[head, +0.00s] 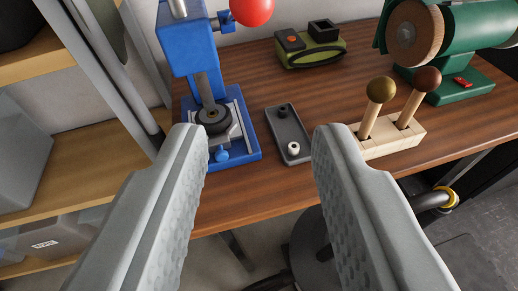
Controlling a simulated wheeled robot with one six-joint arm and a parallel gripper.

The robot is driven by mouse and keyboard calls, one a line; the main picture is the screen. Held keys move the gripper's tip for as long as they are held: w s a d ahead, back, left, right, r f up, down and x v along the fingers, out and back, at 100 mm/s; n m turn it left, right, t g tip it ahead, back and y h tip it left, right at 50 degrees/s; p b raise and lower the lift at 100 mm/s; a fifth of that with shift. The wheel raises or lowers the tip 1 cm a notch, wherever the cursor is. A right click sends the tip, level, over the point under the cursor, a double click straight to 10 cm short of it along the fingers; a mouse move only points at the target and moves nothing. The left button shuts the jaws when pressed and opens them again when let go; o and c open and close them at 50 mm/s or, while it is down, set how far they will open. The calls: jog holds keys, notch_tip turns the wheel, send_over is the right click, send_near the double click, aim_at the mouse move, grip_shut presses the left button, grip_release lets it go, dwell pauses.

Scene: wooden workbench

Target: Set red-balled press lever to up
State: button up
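The blue press (186,52) stands at the back left of the wooden workbench. Its lever's red ball (251,10) shows at the top edge of the head view, right of the press column, and is partly cut off. A short blue lever hub (227,22) sits beside the ball. The rest of the lever is out of view, so its full angle cannot be told. My gripper (259,133) is open and empty, its two grey fingers wide apart in the foreground. The fingertips appear below the red ball in the picture and are apart from it.
A grey tray (275,124) with a black and a white piece lies right of the press. A wooden block (400,142) with two ball-topped sticks, a green-black device (310,52) and a green machine (470,35) stand further right. Shelves (60,215) are at left.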

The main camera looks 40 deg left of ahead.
jog(key=shift+a+f, duration=0.3)
jog(key=c, duration=0.3)
jog(key=a+f+n+y, duration=0.1)
jog(key=n+y, duration=0.1)
jog(key=a+f+n+y, duration=0.2)
jog(key=n, duration=0.1)
jog(key=a+f+n+g+y, duration=0.1)
jog(key=a+f+n, duration=0.1)
jog(key=shift+w+a+f+n+y, duration=0.1)
jog(key=shift+w+a+n+y, duration=0.15)
jog(key=shift+w+n+y, duration=0.15)
grip_shut()
jog(key=n+t, duration=0.9)
jog(key=t, duration=0.1)
send_near(252, 25)
jog(key=shift+y, duration=0.3)
jog(key=x, duration=0.7)
jog(key=shift+w+f, duration=0.15)
